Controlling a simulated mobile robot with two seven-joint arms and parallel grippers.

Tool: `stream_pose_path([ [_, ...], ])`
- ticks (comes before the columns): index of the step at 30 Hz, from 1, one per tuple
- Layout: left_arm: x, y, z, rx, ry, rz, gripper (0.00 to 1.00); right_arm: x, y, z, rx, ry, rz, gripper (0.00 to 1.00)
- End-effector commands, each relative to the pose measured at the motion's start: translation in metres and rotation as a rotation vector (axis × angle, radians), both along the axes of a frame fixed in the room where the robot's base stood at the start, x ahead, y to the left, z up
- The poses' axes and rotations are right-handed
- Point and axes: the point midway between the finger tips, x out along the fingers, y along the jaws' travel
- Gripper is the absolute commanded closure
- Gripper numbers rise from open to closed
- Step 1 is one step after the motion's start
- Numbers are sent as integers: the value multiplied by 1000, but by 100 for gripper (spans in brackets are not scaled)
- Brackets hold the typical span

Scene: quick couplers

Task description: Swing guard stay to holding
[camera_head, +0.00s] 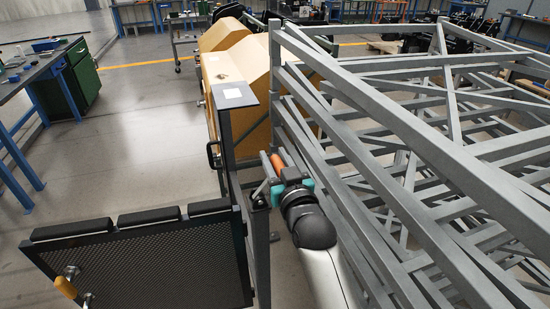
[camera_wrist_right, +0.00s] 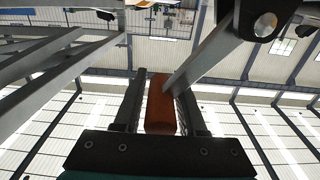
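The orange grip (camera_head: 277,164) of the guard stay stands beside the post near the middle of the head view. My left gripper is not in view.
A grey lattice of steel beams (camera_head: 440,150) fills the right side, close to my right arm. A yellow handle (camera_head: 65,287) is on the mesh panel. Open floor (camera_head: 130,150) lies at left.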

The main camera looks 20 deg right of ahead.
Motion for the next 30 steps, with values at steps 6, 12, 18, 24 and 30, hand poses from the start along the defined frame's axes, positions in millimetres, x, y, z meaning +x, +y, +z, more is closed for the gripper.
stream_pose_path([
  [6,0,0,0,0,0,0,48,0,0,0,0,0,0,86],
  [12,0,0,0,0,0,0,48,0,0,0,-1,0,0,100],
  [18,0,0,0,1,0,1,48,0,0,0,-1,0,-1,100],
  [24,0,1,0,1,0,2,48,0,0,0,-2,1,-1,100],
  [30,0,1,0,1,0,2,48,0,-1,-1,-3,1,-1,100],
])
